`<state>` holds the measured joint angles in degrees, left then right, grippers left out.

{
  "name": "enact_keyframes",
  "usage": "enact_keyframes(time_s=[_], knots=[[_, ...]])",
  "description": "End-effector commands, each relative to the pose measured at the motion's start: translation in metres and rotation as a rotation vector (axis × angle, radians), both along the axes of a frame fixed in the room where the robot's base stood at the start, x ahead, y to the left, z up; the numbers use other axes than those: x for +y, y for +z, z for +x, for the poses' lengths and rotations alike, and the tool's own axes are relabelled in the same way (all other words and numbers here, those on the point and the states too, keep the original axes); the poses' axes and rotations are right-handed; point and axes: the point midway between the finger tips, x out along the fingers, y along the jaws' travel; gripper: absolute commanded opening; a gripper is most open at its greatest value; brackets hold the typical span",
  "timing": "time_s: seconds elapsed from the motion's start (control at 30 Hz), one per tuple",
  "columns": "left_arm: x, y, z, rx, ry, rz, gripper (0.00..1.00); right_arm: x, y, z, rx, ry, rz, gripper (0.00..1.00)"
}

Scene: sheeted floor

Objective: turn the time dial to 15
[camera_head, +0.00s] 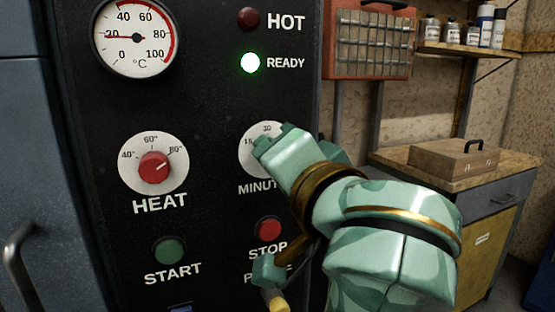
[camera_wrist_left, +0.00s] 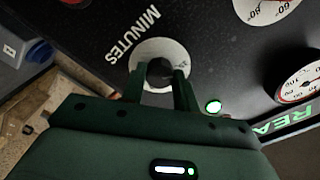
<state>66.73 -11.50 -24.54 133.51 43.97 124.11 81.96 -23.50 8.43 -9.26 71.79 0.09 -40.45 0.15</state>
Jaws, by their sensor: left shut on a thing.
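The time dial (camera_head: 250,151), marked MINUTES, has a white face on the black panel. In the head view 15 and 30 can be read at its upper edge, while my gripper hides the knob and the rest of the face. In the left wrist view the white face (camera_wrist_left: 150,48) surrounds a dark knob (camera_wrist_left: 160,70). My left gripper (camera_wrist_left: 160,82) has one finger on each side of this knob and is shut on it. In the head view the left gripper (camera_head: 265,146) covers the dial. The knob's pointer cannot be read. My right gripper is not in view.
The red HEAT knob (camera_head: 154,167) is left of the time dial. The green START button (camera_head: 168,251) and red STOP button (camera_head: 270,229) are below. The READY lamp (camera_head: 250,63) glows green; the HOT lamp (camera_head: 250,18) is dark. A workbench (camera_head: 410,160) stands at the right.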

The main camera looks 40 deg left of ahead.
Motion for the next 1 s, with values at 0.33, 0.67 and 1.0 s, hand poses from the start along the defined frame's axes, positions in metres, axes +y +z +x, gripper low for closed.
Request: enact_keyframes(time_s=[0.33,0.67,1.0], knots=[[0.0,-0.001,0.0,0.001,-0.002,-0.002,0.52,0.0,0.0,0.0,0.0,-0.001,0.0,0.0],[-0.022,-0.001,-0.008,0.003,-0.005,-0.003,0.52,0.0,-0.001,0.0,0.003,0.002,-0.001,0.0],[-0.093,0.005,-0.04,-0.001,-0.001,0.0,0.52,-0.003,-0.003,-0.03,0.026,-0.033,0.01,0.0]])
